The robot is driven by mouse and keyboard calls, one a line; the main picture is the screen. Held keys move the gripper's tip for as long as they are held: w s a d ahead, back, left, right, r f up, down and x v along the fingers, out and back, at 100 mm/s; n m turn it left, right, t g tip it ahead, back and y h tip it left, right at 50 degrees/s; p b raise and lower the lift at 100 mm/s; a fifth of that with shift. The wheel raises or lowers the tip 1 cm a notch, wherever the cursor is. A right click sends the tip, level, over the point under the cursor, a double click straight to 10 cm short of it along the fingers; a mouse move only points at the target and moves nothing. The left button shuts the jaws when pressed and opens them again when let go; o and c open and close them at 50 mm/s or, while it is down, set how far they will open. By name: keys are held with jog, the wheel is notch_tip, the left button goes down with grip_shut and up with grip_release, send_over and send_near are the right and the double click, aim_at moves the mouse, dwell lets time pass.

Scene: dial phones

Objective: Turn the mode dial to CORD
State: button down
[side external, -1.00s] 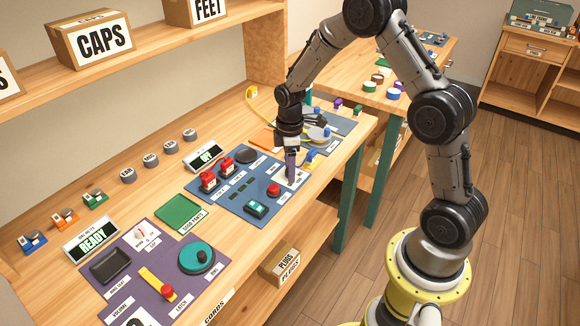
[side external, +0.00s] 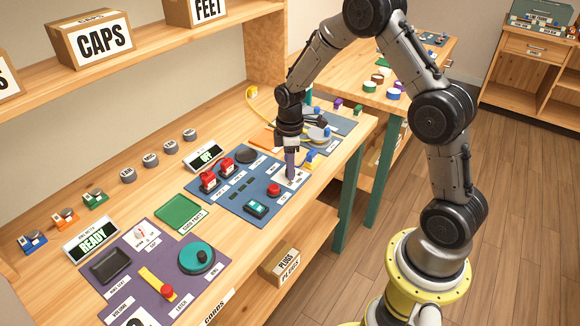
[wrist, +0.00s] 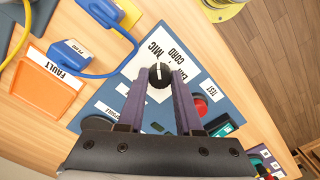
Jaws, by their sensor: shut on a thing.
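The mode dial (wrist: 160,75) is a small black knob with a white line on top, set on a white plate (wrist: 138,66) on a blue panel. In the wrist view the plate's MIC and CORD labels show beyond the knob, and a third label is partly hidden. The white line runs roughly up and down in that view; which label it meets is hard to tell. My gripper (wrist: 160,82) has its purple fingers shut on the knob, one on each side. In the side view my gripper (side external: 290,176) points down over the plate and hides the knob.
The blue panel also has a red button (side external: 273,190), a teal switch (side external: 256,208) and red-topped parts (side external: 209,180). A display (side external: 206,156) stands behind it. An orange tray (wrist: 45,88) and a blue plug (wrist: 70,57) with its cable lie beside the panel.

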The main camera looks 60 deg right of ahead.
jog(key=m, duration=1)
dwell(0.3)
jog(key=shift+m, duration=0.3)
jog(key=c, duration=0.6)
grip_release()
notch_tip(320, 180, up, 14)
jog(key=shift+f, duration=0.1)
